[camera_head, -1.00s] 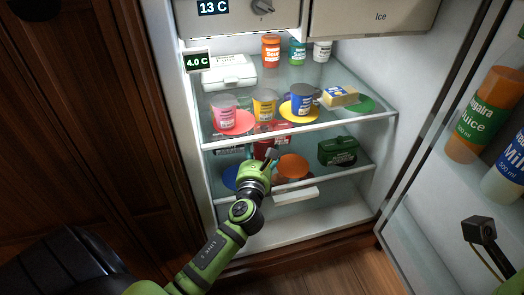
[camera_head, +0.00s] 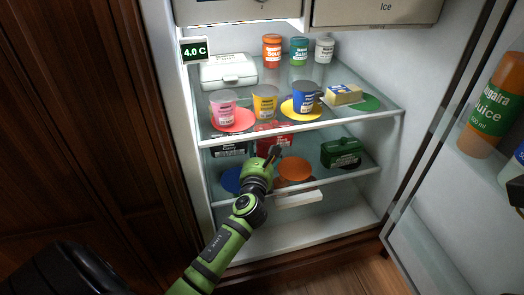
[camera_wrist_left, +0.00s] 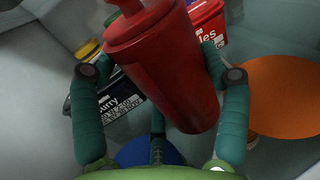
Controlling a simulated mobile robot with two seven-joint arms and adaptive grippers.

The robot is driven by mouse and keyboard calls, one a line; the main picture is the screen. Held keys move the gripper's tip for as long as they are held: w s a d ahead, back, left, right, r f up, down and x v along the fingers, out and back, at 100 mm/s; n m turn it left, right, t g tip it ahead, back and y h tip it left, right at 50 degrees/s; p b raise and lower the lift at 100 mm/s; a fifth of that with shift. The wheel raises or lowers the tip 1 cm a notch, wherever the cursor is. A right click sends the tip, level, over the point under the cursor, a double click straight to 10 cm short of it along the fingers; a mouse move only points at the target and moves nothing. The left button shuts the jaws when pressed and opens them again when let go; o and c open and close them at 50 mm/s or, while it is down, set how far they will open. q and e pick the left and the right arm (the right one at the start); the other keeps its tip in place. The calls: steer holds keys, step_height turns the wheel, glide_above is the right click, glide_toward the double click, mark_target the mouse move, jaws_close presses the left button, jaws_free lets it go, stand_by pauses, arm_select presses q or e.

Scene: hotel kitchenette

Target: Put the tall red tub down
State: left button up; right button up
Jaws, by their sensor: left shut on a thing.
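The tall red tub (camera_wrist_left: 165,70) is between the fingers of my left gripper (camera_wrist_left: 150,66), which is shut on it, in the left wrist view. The tub looks tilted in that picture; its contact with the shelf cannot be told. In the head view my left gripper (camera_head: 268,160) is at the front of the lower glass shelf (camera_head: 318,180), between a blue round mat (camera_head: 231,180) and an orange round mat (camera_head: 295,169). The tub is not clearly distinguishable there. The orange mat (camera_wrist_left: 285,95) lies right of the tub in the wrist view.
Behind stand a dark curry box (camera_head: 230,147) and a red box (camera_head: 274,136); a green box (camera_head: 341,153) is at right. The upper shelf (camera_head: 330,124) close above carries several tubs. The open door with bottles (camera_head: 490,105) is at right.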

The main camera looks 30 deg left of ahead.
arm_select(q)
steer(key=shift+f, duration=0.1)
steer(key=o, duration=1.4)
